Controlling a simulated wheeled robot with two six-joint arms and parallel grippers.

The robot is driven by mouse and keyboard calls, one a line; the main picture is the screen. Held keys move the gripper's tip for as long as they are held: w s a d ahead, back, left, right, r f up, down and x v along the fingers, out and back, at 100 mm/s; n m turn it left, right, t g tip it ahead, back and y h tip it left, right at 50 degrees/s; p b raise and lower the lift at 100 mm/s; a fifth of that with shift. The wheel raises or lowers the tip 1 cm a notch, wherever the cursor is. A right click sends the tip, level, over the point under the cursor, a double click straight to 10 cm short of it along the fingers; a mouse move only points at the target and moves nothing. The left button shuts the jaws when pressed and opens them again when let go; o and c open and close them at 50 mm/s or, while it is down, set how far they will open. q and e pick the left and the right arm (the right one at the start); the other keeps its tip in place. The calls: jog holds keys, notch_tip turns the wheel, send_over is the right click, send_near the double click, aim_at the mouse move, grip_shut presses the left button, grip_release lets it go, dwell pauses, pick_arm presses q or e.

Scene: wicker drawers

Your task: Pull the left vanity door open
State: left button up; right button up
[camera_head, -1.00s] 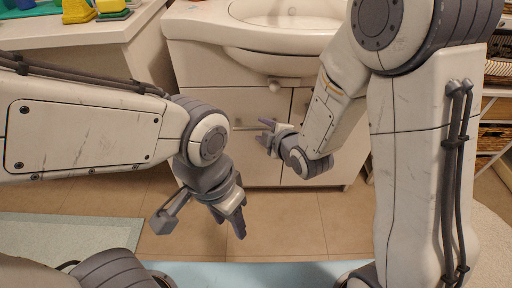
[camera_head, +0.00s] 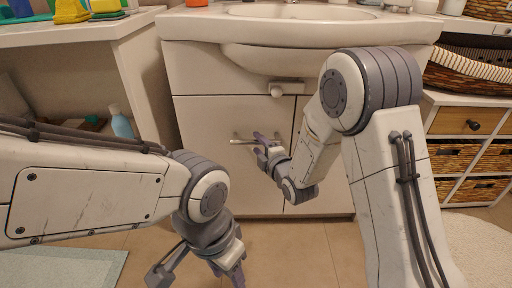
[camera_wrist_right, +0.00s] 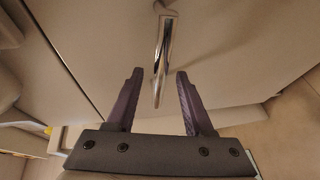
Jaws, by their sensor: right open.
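The left vanity door (camera_head: 212,178) is a plain white panel below the sink and looks closed. My right gripper (camera_head: 262,146) is open at the handle's right part. In the right wrist view, the chrome handle (camera_wrist_right: 164,50) runs down between the open fingers of my right gripper (camera_wrist_right: 160,73), with a gap to each finger. My left gripper (camera_head: 202,272) has its fingers spread in the lower left of the head view, away from the door and partly cut off by the frame edge.
The sink (camera_head: 290,45) overhangs the doors. A white shelf unit (camera_head: 95,60) stands on the left with a blue bottle (camera_head: 121,123). Wicker drawers (camera_head: 480,158) stand on the right. Tiled floor (camera_head: 285,245) lies clear before the vanity.

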jog(key=shift+x, duration=1.1)
grip_shut()
dwell(0.7)
